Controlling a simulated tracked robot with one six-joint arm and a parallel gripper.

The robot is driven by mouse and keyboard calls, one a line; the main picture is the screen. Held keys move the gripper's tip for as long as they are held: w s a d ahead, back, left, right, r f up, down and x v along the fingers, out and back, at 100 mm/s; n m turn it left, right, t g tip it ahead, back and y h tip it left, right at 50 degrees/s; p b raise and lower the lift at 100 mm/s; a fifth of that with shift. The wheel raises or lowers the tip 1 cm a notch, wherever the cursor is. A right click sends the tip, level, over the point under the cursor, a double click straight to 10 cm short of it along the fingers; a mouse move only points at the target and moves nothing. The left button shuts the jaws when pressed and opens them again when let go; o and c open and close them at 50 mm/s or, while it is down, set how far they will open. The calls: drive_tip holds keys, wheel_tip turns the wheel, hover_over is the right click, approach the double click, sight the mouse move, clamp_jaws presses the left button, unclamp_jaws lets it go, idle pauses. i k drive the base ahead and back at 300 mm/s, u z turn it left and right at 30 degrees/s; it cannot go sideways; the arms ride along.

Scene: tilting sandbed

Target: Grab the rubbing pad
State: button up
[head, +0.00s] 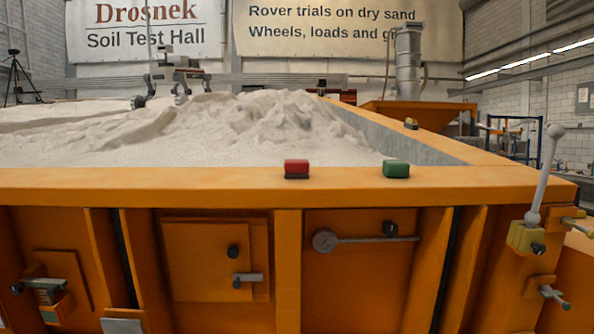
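Two small blocks rest on the flat orange front rim of the sandbed. One is a red block with a dark lower layer (297,169), near the middle of the view. The other is a green block (396,169) to its right, with a clear gap between them. Either could be the rubbing pad; I cannot tell which from this view. My gripper is not in view, and nothing touches either block.
The orange sandbed rim (180,181) runs across the front, with pale sand (230,130) behind it. A white ball-topped lever (545,175) rises at the right corner. A gauge-headed rod (365,240) and small knobs stick out from the front panels. A small rover (175,72) stands at the back.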

sight(295, 169)
drive_tip(key=u, duration=0.05)
drive_tip(key=k, duration=0.5)
drive_tip(key=z, duration=0.85)
drive_tip(key=i, duration=1.6)
drive_tip(key=u, duration=0.3)
